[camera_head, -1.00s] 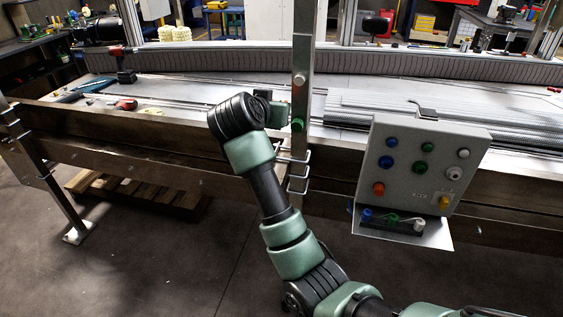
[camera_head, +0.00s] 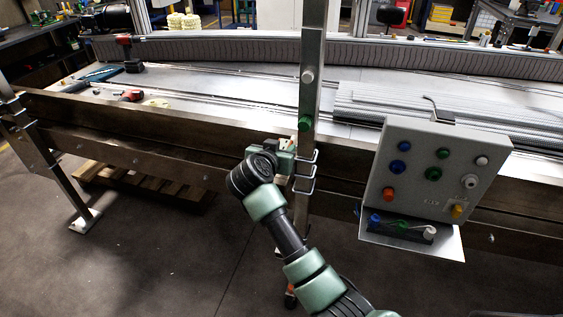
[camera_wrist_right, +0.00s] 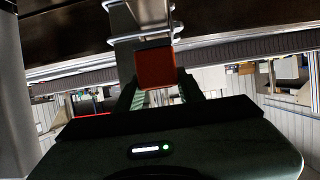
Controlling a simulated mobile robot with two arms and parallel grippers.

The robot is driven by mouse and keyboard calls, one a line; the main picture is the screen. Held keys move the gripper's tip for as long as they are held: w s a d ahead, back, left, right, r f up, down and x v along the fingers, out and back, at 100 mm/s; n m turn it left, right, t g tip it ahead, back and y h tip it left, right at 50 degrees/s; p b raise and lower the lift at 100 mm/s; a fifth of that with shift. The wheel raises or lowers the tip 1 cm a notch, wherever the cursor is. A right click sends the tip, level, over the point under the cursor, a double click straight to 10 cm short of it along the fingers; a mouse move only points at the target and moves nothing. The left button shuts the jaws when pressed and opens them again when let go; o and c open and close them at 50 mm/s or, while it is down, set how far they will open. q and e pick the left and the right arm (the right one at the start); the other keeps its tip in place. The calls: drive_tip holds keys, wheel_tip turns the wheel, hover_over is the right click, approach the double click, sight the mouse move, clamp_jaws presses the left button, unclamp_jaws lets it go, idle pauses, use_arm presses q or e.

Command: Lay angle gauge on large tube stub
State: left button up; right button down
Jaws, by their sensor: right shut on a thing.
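My right gripper (camera_head: 288,153) is beside the steel post, in front of the conveyor's side beam, partly hidden by my own wrist. In the right wrist view its two fingers (camera_wrist_right: 159,93) are shut on a small red square block (camera_wrist_right: 156,67), which appears to be the angle gauge. Just beyond the block is a shiny metal piece (camera_wrist_right: 150,14) with bracket loops around it; I cannot tell whether it is the large tube stub or whether the block touches it. I cannot single out the tube stub in the head view. My left gripper is out of view.
The steel post (camera_head: 311,95) carries wire-like brackets (camera_head: 306,172) close to my gripper. A grey control box (camera_head: 432,178) with coloured buttons and a small tray (camera_head: 408,238) stands to the right. The floor at left front is clear.

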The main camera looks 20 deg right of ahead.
drive_tip(key=shift+f, duration=0.25)
wheel_tip(320, 180, down, 4)
drive_tip(key=shift+f, duration=0.1)
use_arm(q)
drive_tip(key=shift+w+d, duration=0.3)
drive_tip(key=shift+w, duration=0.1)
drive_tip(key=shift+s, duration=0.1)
use_arm(e)
drive_tip(key=c, duration=0.9)
unclamp_jaws()
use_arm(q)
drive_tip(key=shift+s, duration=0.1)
